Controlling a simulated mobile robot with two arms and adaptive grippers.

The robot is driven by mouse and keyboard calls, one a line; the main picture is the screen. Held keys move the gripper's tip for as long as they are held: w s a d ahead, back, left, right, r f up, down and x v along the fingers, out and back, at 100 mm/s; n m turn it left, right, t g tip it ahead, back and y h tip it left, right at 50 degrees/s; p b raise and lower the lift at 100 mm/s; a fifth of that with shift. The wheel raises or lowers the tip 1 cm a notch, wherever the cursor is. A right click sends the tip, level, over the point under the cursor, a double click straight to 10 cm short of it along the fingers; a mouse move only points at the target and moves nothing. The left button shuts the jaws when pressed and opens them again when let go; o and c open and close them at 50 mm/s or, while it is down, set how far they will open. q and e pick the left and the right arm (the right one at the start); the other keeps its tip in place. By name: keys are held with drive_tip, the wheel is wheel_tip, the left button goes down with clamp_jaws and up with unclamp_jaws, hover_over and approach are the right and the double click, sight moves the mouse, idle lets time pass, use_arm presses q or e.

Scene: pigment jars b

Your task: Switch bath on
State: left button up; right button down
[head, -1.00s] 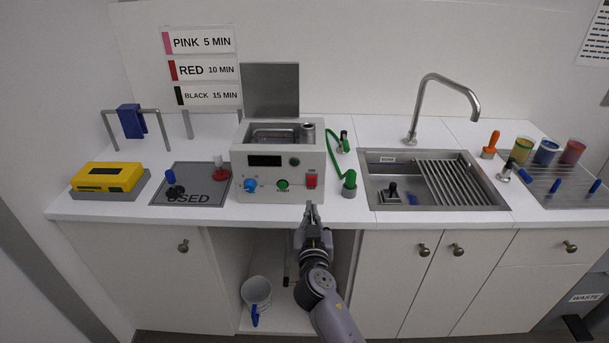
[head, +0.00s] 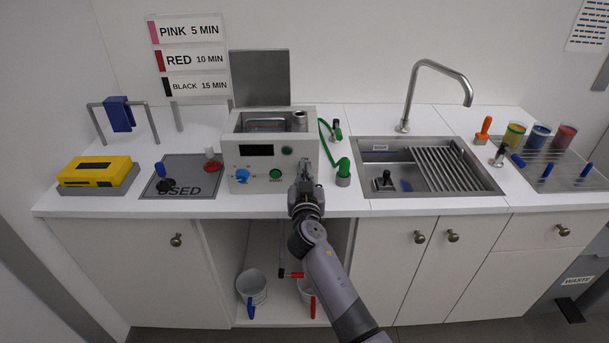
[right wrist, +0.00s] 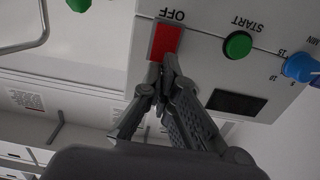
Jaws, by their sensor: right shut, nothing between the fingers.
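The bath (head: 262,178) is a light grey box with an open metal well on top. Its front has a dark display (head: 259,150), a blue knob (head: 242,176) and a green START button (head: 276,174). My right gripper (head: 306,168) is shut and empty, in front of the right end of the panel, and hides the red switch in the head view. In the right wrist view, the red switch (right wrist: 166,42) shows under upside-down OFF lettering. The fingertips (right wrist: 168,62) overlap the switch's lower edge there; I cannot tell whether they touch. My left gripper is not in view.
A green hose (head: 326,145) and its green-capped fitting (head: 343,172) stand just right of the bath. The sink (head: 365,185) lies farther right. Left are a grey USED mat (head: 205,187) and a yellow box (head: 95,171). Pails (head: 252,287) stand on the shelf below.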

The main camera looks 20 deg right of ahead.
drive_tip(key=shift+w+d, duration=0.1)
drive_tip(key=shift+w, duration=0.15)
idle(0.3)
drive_tip(key=s+r, duration=0.3)
drive_tip(key=r, duration=0.7)
drive_tip(key=shift+a+b, duration=0.35)
drive_tip(key=shift+a, duration=0.1)
idle(0.4)
drive_tip(key=shift+s, duration=0.1)
